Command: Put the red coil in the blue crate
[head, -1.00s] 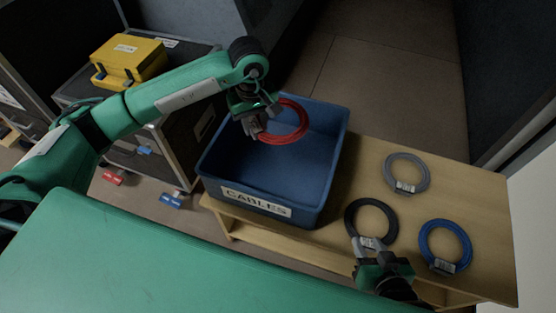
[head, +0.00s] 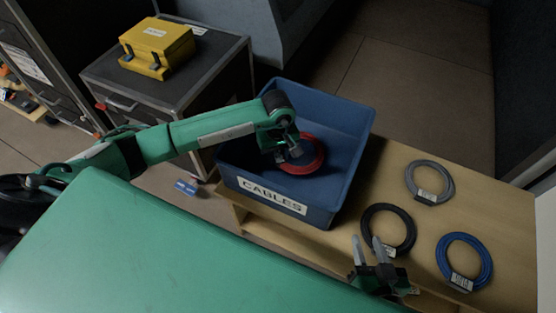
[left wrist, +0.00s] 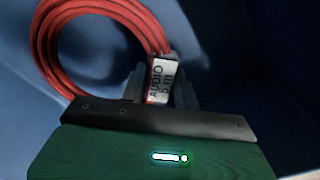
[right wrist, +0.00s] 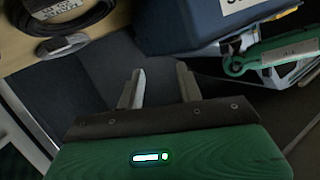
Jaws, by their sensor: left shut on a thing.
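The red coil (head: 313,157) is inside the blue crate (head: 345,108), which carries a CABLES label on its front. My left gripper (head: 296,157) reaches down into the crate and is shut on the coil. In the left wrist view the red coil (left wrist: 100,14) is held at its white AUDIO tag (left wrist: 160,80) between the fingers, with blue crate walls around it. I cannot tell whether the coil touches the crate floor. My right gripper (head: 368,250) is open and empty near the bench's front edge; its spread fingers also show in the right wrist view (right wrist: 160,88).
On the wooden bench (head: 400,155) right of the crate lie a grey coil (head: 449,181), a black coil (head: 410,228) and a blue coil (head: 486,253). A yellow case (head: 157,44) stands on a dark flight case (head: 100,75) at the left.

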